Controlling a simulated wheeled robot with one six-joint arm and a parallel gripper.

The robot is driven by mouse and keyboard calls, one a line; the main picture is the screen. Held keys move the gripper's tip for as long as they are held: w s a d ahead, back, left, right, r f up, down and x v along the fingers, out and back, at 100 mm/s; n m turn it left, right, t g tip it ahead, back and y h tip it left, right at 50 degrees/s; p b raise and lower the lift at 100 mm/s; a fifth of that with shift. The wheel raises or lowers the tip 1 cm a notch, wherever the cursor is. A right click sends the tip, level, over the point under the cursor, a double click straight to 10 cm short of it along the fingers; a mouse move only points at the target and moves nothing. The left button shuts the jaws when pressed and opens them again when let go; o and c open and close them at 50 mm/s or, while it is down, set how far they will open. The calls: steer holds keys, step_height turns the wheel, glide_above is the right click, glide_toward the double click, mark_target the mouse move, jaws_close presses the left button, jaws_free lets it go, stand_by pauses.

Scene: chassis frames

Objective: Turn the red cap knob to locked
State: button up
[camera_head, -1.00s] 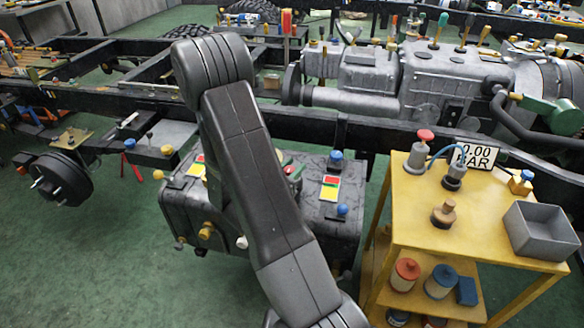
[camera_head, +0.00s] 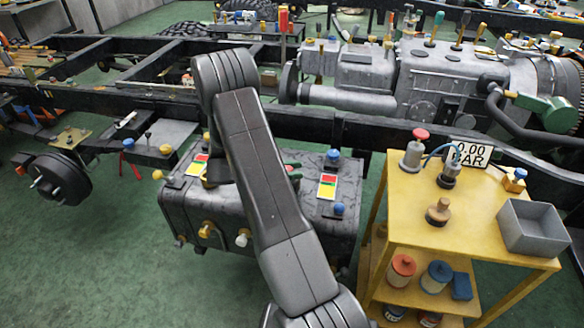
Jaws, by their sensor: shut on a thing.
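A dark tank box (camera_head: 190,215) stands under the chassis rail, with knobs and coloured plates on its top. One red-and-yellow plate (camera_head: 327,186) lies right of my arm, between two blue knobs (camera_head: 333,155) (camera_head: 340,209). Another such plate (camera_head: 198,164) lies left of my arm. My grey arm (camera_head: 250,150) crosses in front of the box and covers the middle of its top. My gripper is hidden behind the arm.
A yellow cart (camera_head: 400,215) at right carries a red-topped grey fitting (camera_head: 412,155), a gauge sign (camera_head: 471,154) and a grey bin (camera_head: 536,228). The engine (camera_head: 430,85) lies behind the rail. Green floor is open at lower left.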

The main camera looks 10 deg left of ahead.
steer(key=shift+r+m+g+p, duration=0.25)
steer(key=shift+m+g+p, duration=0.55)
steer(key=shift+g+p, duration=0.3)
steer(key=m+g+p, duration=0.1)
steer(key=g+p, duration=0.1)
steer(key=p, duration=0.1)
steer(key=shift+s+r+h, duration=0.1)
steer(key=shift+s+h, duration=0.05)
steer(key=shift+h, duration=0.15)
steer(key=shift+m+g+p, duration=0.4)
steer(key=shift+g+p, duration=0.1)
steer(key=shift+p, duration=0.65)
steer(key=shift+s+g+p, duration=0.1)
steer(key=shift+g+p, duration=0.2)
steer(key=shift+p, duration=0.75)
steer(key=shift+f+m+g+p, duration=0.3)
steer(key=shift+m+g+p, duration=0.35)
steer(key=shift+p, duration=0.6)
steer(key=o, duration=1)
